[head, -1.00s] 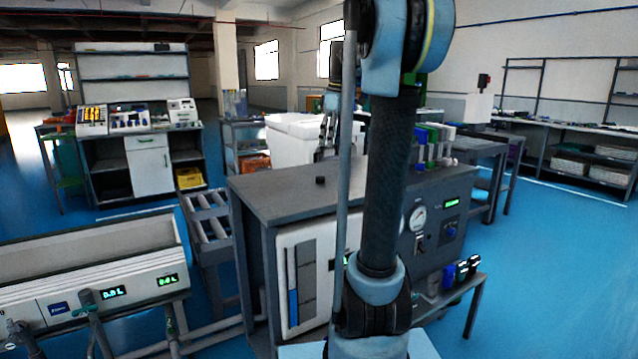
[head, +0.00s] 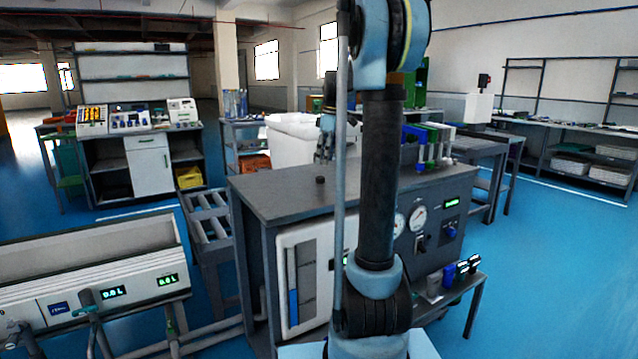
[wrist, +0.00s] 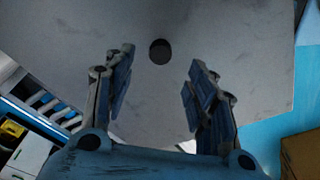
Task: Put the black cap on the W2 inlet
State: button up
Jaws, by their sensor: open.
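The black cap (head: 320,180) is a small dark round piece standing on the grey top of the test bench (head: 270,197). In the wrist view the cap (wrist: 160,51) lies on the grey top, centred left to right and a little beyond my fingertips. My gripper (wrist: 158,80) is open and empty, its two fingers apart on either side of the cap's line. In the head view my gripper (head: 323,152) hangs above the bench top, over the cap and apart from it. I cannot make out the W2 inlet in these views.
A white bin (head: 293,142) stands behind the bench. Blue, green and white upright pieces (head: 428,140) stand at the bench's right back. A trough with displays (head: 90,270) is at the left front. The bench top around the cap is clear.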

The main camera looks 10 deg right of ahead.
aim_at(320, 177)
jog(key=shift+w+a+f, duration=0.1)
jog(key=shift+a+f, duration=0.1)
jog(key=shift+f, duration=1.05)
jog(key=shift+w+a+f, duration=0.1)
jog(key=shift+a+f, duration=0.15)
jog(key=shift+f, duration=1)
jog(key=shift+a+f, duration=0.2)
jog(key=shift+f, duration=1.05)
jog(key=c, duration=0.9)
jog(key=shift+o, duration=0.2)
jog(key=shift+r, duration=0.1)
notch_tip(320, 177, up, 10)
